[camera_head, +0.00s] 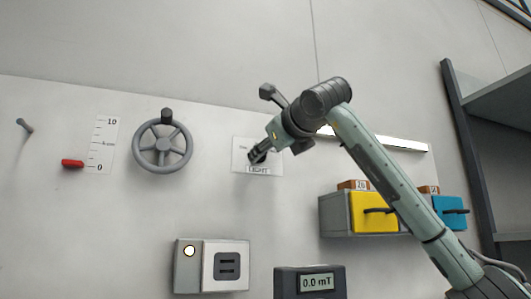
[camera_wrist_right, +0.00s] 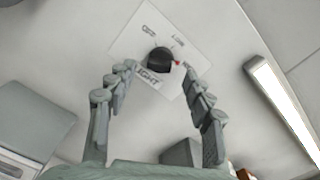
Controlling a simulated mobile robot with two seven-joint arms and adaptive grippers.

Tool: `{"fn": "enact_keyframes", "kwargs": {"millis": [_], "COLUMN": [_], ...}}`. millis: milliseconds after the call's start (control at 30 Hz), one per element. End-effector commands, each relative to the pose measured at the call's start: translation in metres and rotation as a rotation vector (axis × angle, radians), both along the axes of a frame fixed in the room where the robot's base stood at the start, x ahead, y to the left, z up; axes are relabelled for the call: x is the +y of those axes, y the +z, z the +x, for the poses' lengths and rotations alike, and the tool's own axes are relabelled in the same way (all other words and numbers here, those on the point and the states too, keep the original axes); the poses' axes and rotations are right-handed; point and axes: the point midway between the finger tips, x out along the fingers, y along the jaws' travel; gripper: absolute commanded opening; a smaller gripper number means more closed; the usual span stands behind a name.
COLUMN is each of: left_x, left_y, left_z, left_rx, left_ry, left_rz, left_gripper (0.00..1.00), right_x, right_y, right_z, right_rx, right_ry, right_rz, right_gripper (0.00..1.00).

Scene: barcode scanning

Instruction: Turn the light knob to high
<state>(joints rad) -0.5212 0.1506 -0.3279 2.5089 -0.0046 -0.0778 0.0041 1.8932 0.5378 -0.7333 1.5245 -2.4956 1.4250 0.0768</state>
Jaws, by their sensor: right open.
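The dark round light knob (camera_wrist_right: 160,59) sits on a white plate (camera_wrist_right: 122,48) marked LIGHT on the wall, in the right wrist view. A small red mark shows at the knob's right side, and small lettering shows above it, partly readable as OFF. My right gripper (camera_wrist_right: 159,66) is open, with one fingertip on each side of the knob; I cannot tell whether they touch it. In the head view my right gripper (camera_head: 257,156) is in front of the plate (camera_head: 241,145) and hides the knob. My left gripper is not in view.
A bright white light strip (camera_head: 390,142) is on the wall to the right. A grey handwheel (camera_head: 163,146), a red slider (camera_head: 72,163) and a small lever (camera_head: 24,126) are to the left. Yellow (camera_head: 374,212) and blue (camera_head: 451,213) boxes, a socket box (camera_head: 226,267) and a meter (camera_head: 310,283) are lower.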

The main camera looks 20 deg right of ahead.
Motion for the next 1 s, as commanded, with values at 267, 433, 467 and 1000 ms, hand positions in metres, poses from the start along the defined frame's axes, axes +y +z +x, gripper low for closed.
{"fn": "enact_keyframes", "kwargs": {"millis": [267, 433, 467, 1000], "left_x": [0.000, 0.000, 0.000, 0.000], "left_y": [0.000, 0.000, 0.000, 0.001], "left_z": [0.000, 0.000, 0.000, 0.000], "left_rx": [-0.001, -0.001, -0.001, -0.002], "left_ry": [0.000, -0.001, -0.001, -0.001], "left_rz": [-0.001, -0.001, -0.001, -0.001], "left_gripper": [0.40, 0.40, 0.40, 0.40], "right_x": [-0.003, -0.003, -0.003, -0.003], "right_y": [0.001, 0.001, 0.001, 0.000], "right_z": [-0.061, -0.087, -0.091, -0.100], "right_rx": [-0.004, -0.002, -0.002, 0.000], "right_ry": [-0.001, 0.000, 0.000, -0.001], "right_rz": [-0.002, -0.001, -0.001, 0.000], "right_gripper": [0.52, 0.52, 0.52, 0.52]}}
